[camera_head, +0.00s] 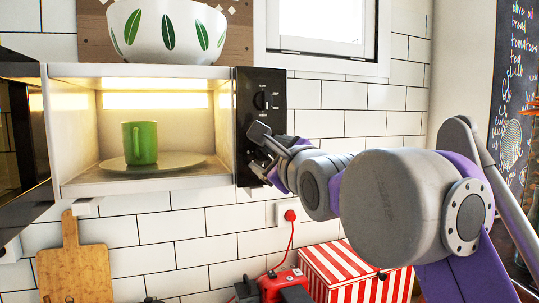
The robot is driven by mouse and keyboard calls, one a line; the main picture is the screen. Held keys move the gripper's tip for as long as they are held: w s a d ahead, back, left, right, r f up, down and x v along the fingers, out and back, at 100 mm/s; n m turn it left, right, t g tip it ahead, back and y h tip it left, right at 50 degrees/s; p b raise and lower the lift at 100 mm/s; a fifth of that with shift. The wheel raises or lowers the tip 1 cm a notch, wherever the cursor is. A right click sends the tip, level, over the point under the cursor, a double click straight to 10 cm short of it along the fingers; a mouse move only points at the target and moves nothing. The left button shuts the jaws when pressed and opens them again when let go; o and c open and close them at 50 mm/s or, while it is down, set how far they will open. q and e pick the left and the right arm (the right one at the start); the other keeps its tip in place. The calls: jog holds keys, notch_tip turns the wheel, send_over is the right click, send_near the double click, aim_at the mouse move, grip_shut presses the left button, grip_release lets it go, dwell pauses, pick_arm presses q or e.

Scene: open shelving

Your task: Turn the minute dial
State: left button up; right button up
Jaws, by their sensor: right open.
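An open microwave (140,190) hangs against the tiled wall, with a black control panel (277,80) on its right side. One round dial (262,100) shows on the upper part of the panel. The lower part is covered by my right gripper (258,150), so a dial there cannot be made out. My right gripper comes in from the right, open, with its fingers one above the other close to the panel. Whether it touches the panel is unclear. I cannot read which dial sets the minutes. My left gripper is not in view.
A green mug (140,142) stands on a plate (185,160) inside the lit microwave. Its door (22,140) is swung open at left. A leaf-patterned bowl (165,32) sits on top. Below are a cutting board (75,262), a red-striped box (345,270) and a plugged socket (288,212).

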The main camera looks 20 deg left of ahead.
pick_arm(q)
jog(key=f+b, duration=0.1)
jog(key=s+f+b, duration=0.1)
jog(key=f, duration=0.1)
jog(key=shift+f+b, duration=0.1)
jog(key=shift+b, duration=0.25)
pick_arm(e)
jog(key=v, duration=1.1)
jog(key=shift+w, duration=0.1)
